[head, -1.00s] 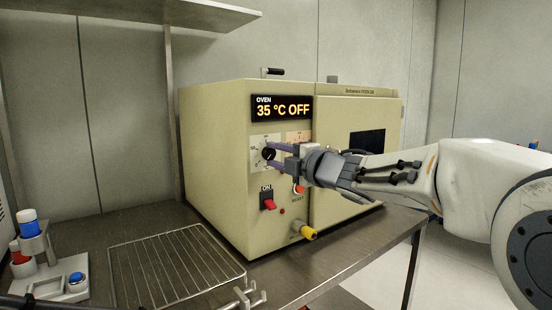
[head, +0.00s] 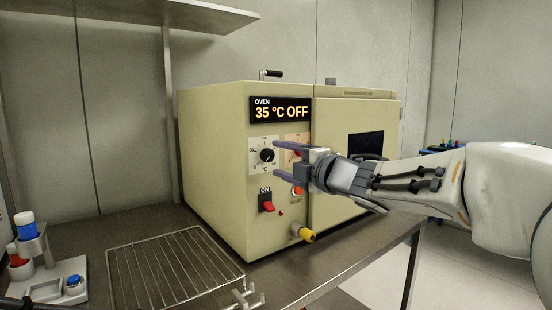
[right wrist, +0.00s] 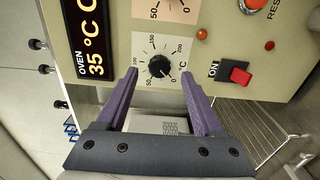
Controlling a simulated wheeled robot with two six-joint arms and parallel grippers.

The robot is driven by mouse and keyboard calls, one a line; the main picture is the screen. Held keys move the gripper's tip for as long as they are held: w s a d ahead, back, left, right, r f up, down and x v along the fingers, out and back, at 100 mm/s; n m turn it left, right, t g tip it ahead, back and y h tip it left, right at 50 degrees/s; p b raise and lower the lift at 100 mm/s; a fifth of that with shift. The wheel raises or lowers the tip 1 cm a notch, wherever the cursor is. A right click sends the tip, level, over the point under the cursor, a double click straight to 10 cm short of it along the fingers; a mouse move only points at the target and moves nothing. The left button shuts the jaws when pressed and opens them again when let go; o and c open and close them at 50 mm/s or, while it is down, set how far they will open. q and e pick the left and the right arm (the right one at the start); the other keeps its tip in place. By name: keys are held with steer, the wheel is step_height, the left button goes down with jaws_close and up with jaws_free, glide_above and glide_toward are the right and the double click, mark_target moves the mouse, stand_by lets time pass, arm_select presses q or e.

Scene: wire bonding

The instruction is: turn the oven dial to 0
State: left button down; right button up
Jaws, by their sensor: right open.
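The beige oven (head: 215,170) has a black dial (head: 267,155) on a white scale plate; the dial also shows in the right wrist view (right wrist: 160,66). Its pointer mark is too small to read surely. The display (head: 281,111) reads 35 °C OFF. My right gripper (head: 277,160) is open and empty, its purple fingers just right of the dial and apart from it. In the right wrist view the fingertips (right wrist: 160,74) flank the dial without touching it. My left gripper is not in view.
A red switch (head: 267,206) marked ON, a red reset button (head: 297,190) and a yellow-tipped knob (head: 306,235) sit below. A second dial plate (head: 297,138) is partly behind my fingers. A wire rack (head: 170,268) lies on the steel table (head: 345,258).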

steer(key=v, duration=0.7)
steer(key=shift+s+d+p, duration=0.25)
steer(key=shift+p, duration=0.05)
steer(key=s+a+f+m+g+h, duration=0.1)
steer(key=s+f+m+g+h, duration=0.25)
steer(key=f+m, duration=0.5)
steer(key=s+a+f+m+g+h, duration=0.15)
steer(key=s+f+m+h, duration=0.3)
steer(key=f, duration=0.75)
steer(key=s+f+m+g+h, duration=0.1)
steer(key=s+f+m+g, duration=0.2)
steer(key=s, duration=0.5)
steer(key=s+f+g, duration=0.4)
steer(key=s+f, duration=0.1)
steer(key=s, duration=0.3)
steer(key=s+f+m+g+h, duration=0.1)
steer(key=s+f+m+g, duration=0.2)
steer(key=s, duration=0.5)
step_height(320, 180, up, 25)
steer(key=w+p, duration=0.1)
steer(key=p, duration=2.4)
steer(key=shift+d+n+p, duration=0.25)
steer(key=shift+n+p, duration=0.15)
